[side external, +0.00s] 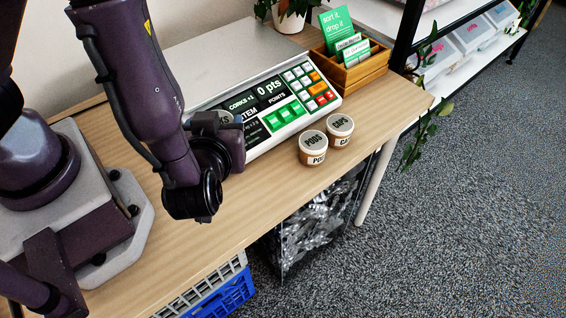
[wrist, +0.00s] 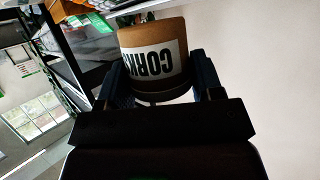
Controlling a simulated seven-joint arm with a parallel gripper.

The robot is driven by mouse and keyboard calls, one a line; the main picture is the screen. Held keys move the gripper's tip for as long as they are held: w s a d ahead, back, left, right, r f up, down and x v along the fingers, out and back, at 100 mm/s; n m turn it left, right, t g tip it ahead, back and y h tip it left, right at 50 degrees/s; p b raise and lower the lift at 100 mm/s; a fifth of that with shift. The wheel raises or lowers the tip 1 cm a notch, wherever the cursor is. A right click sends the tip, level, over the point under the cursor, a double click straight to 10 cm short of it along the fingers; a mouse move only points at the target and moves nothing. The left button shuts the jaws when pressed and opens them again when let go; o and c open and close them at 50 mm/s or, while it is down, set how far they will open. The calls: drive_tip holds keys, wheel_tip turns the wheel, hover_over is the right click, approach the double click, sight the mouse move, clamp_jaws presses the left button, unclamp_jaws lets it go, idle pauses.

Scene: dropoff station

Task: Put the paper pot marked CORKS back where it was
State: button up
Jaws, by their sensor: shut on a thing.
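The paper pot marked CORKS (wrist: 150,36) is brown with a white label. In the wrist view it sits between the two fingers of my gripper (wrist: 156,82), which is shut on it. Its lettering shows upside down and partly cut off in that view. In the side view my gripper is beside the left part of the scale, mostly hidden behind my wrist. A round greyish lid shows there in part. Whether the pot touches anything below cannot be told.
A points scale (side external: 270,105) reads "CORKS +1" and "0 pts". Pots marked PODS (side external: 313,148) and CAPS (side external: 340,130) stand close together on the wooden table (side external: 262,198), near its front edge. A wooden card box (side external: 357,72) and a plant pot (side external: 290,22) stand behind.

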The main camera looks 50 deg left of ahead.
drive_tip(key=w+d+f, duration=0.1)
drive_tip(key=w+f, duration=0.1)
drive_tip(key=w, duration=0.1)
drive_tip(key=w+d+f, duration=0.1)
drive_tip(key=w+f, duration=0.2)
drive_tip(key=w+d+f, duration=0.2)
drive_tip(key=w+f, duration=0.1)
drive_tip(key=shift+w+f, duration=0.15)
drive_tip(key=shift+w, duration=0.25)
drive_tip(key=shift+w+f, duration=0.15)
drive_tip(key=shift+f, duration=1.5)
drive_tip(key=shift+f, duration=0.6)
drive_tip(key=o, duration=1.1)
drive_tip(key=shift+a, duration=0.1)
